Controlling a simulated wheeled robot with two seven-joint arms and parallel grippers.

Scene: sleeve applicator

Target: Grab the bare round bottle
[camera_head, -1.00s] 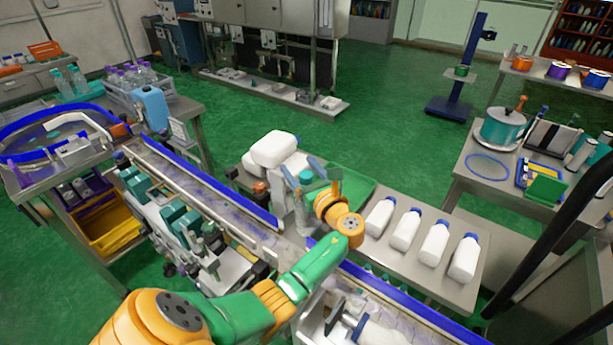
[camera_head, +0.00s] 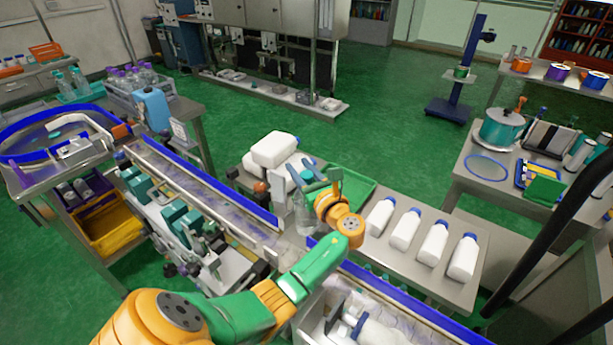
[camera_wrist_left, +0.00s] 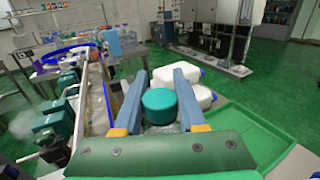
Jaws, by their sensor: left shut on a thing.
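The bare round bottle (camera_head: 304,215) is clear, has no sleeve, and stands upright at the gap in the conveyor. Its teal cap (camera_wrist_left: 159,104) shows between the fingers in the left wrist view. My left gripper (camera_head: 306,176) is at the bottle's top, its blue-grey fingers on either side, shut on it. The gripper also shows in the left wrist view (camera_wrist_left: 158,100). The fingers and my orange wrist hide part of the bottle. My right gripper is not in view.
The blue-railed conveyor (camera_head: 205,181) runs past the bottle. White jugs (camera_head: 274,149) lie just behind it, beside a green tray (camera_head: 352,186). Several white bottles (camera_head: 405,229) lie on the steel table to the right. Teal machine units (camera_head: 172,212) line the conveyor's near side.

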